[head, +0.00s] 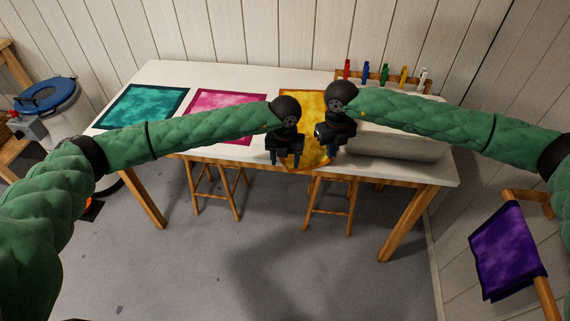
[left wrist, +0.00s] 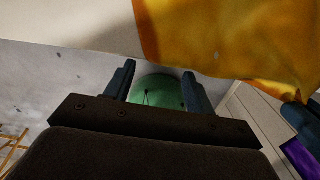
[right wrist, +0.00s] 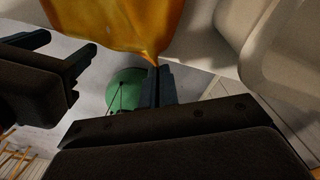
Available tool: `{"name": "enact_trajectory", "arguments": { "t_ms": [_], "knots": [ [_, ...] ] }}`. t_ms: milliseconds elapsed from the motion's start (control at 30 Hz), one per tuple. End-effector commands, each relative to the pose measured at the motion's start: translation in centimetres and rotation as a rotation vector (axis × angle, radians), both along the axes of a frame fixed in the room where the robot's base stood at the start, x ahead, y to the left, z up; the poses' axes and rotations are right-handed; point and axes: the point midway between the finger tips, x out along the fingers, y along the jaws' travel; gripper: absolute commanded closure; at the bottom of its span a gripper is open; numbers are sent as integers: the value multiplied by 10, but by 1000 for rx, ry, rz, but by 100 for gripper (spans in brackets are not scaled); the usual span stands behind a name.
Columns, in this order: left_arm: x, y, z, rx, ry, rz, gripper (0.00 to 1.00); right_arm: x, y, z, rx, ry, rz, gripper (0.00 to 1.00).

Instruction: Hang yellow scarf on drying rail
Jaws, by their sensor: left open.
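The yellow scarf (head: 303,103) lies on the white table, and its front part hangs over the front edge between my grippers. My right gripper (head: 331,163) is at that edge. In the right wrist view its fingers (right wrist: 160,86) are shut on a gathered corner of the scarf (right wrist: 120,22). My left gripper (head: 286,158) is open, just left of the hanging part. In the left wrist view nothing is between its fingers (left wrist: 160,85), and the scarf (left wrist: 220,45) is beyond and to the right. A wooden drying rail (head: 545,292) at the lower right bears a purple scarf (head: 510,250).
A teal scarf (head: 143,105) and a pink scarf (head: 215,104) lie on the table (head: 200,70). Several coloured bottles (head: 384,73) stand in a rack at the back right. Stools (head: 330,200) are under the table. A blue-lidded pot (head: 48,95) stands left. The front floor is clear.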

Motion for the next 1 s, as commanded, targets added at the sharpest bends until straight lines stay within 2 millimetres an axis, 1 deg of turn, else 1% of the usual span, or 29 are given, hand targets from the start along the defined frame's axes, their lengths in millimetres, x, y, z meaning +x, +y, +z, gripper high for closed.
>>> {"name": "enact_trajectory", "arguments": {
  "t_ms": [600,900,933,1000],
  "knots": [
    [-1,0,-20,-1,0,-1,45,0,0,0,0,0,0,100],
    [0,0,-21,-1,0,-1,45,0,0,0,0,0,0,100],
    [0,0,-21,-1,0,-1,46,0,0,0,0,0,0,100],
    [0,0,-21,-1,0,-1,53,0,0,0,0,0,0,100]
  ]
}}
